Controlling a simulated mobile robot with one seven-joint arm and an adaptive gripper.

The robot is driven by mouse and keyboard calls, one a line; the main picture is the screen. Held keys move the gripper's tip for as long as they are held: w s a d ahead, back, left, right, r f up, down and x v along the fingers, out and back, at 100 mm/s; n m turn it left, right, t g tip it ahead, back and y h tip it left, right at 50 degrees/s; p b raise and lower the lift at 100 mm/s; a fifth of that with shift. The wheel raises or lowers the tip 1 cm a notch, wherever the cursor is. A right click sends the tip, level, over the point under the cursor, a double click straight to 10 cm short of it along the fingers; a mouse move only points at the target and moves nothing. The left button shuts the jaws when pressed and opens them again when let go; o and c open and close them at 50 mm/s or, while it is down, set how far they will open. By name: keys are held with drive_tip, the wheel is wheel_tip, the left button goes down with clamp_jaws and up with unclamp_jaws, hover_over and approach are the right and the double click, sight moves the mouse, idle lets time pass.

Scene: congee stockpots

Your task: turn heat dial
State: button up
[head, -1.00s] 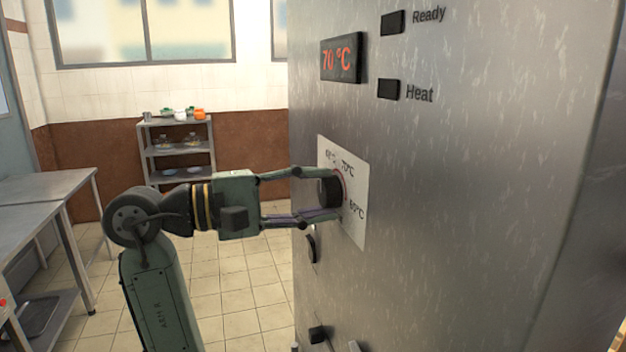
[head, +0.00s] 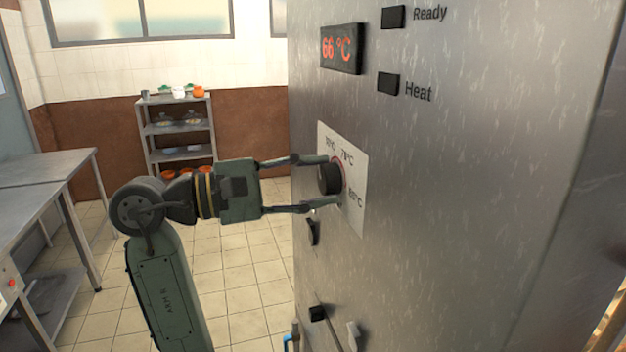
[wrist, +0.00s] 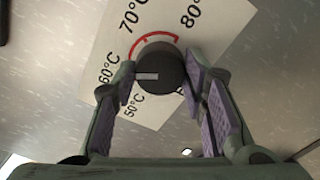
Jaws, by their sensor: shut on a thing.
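The round black heat dial (head: 328,179) sits on a white scale plate (head: 352,212) on the steel front. In the wrist view the dial (wrist: 165,66) has a pale pointer line aimed left, near the 50°C and 60°C marks. A red arc runs around its upper side towards 80°C. My gripper (head: 318,183) has one finger on each side of the dial and is shut on it; the purple pads show in the wrist view (wrist: 157,84). The display (head: 341,49) reads 66 °C in red.
Black lamps marked Ready (head: 393,17) and Heat (head: 388,84) are above the dial. A black switch (head: 313,232) and a lower knob (head: 317,313) sit below. A shelf rack (head: 180,131) and steel tables (head: 45,168) stand away to the left.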

drive_tip(key=o, duration=1.2)
drive_tip(key=v, duration=1.2)
